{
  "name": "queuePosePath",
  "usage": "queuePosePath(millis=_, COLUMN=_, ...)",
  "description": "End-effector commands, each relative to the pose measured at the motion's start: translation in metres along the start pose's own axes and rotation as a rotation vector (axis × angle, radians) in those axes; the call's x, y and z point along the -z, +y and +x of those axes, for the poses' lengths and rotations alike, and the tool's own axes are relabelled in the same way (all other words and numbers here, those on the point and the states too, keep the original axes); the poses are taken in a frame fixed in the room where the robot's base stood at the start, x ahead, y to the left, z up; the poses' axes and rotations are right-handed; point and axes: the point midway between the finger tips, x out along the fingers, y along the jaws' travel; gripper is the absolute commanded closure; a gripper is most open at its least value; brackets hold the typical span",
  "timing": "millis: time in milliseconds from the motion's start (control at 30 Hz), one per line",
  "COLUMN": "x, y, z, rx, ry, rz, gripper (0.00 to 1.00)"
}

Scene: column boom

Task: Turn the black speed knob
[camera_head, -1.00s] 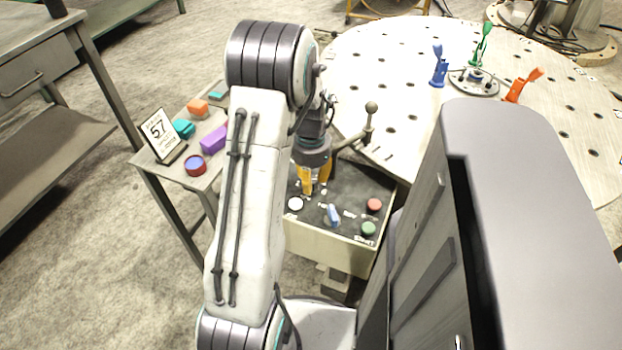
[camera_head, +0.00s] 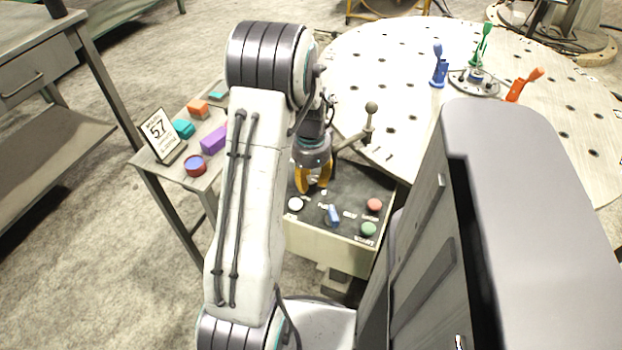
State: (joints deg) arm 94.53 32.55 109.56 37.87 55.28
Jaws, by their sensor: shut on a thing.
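The control box (camera_head: 345,258) stands below my arm, with a dark sloped panel on top. My gripper (camera_head: 312,190) has yellow fingers and points down at the panel's left back part. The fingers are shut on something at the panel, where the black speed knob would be. The knob itself is hidden by the fingers and blends with the dark panel.
A lever with a round grey knob (camera_head: 371,107) rises behind the box. A round perforated table (camera_head: 400,130) with blue, green and orange clamps is at the back right. A small side table (camera_head: 205,175) with coloured blocks and a "57" sign stands left.

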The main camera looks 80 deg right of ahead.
Motion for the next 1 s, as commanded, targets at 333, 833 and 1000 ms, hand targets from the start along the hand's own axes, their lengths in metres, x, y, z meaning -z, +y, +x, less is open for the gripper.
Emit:
queuePosePath(millis=333, x=-0.001, y=0.002, z=0.002, rx=-0.005, ry=-0.004, rz=0.002, gripper=0.58)
queuePosePath(millis=833, x=0.0, y=0.0, z=-0.001, rx=0.0, ry=0.0, rz=0.0, gripper=0.39)
queuePosePath(millis=1000, x=0.001, y=-0.001, z=-0.016, rx=0.003, ry=0.002, rz=0.0, gripper=0.39)
